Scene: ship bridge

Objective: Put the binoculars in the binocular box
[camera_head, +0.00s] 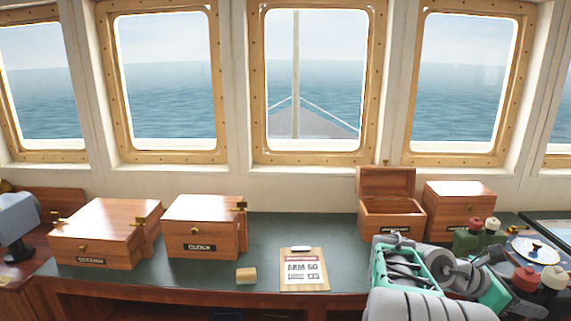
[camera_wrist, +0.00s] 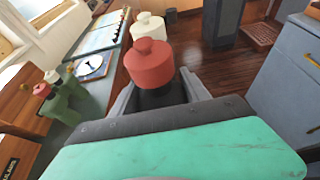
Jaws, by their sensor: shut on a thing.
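A pair of binoculars with one red and one white end (camera_head: 525,280) is in my gripper (camera_head: 503,272), above the right part of the desk. In the wrist view its red end (camera_wrist: 150,65) stands between the fingers (camera_wrist: 158,95), with the white end behind it; the fingers hide much of its dark body. A wooden box with its lid raised (camera_head: 390,222) stands at the back of the desk, left of my gripper. Its front label is too small to read in the head view. I cannot see inside it fully.
A similar green pair with red and white ends (camera_head: 467,241) stands before a closed wooden box (camera_head: 460,207). Two more closed boxes (camera_head: 105,235) (camera_head: 205,228), a clipboard (camera_head: 304,270) and a small wooden block (camera_head: 246,275) are on the desk. A chart (camera_head: 550,230) lies at right.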

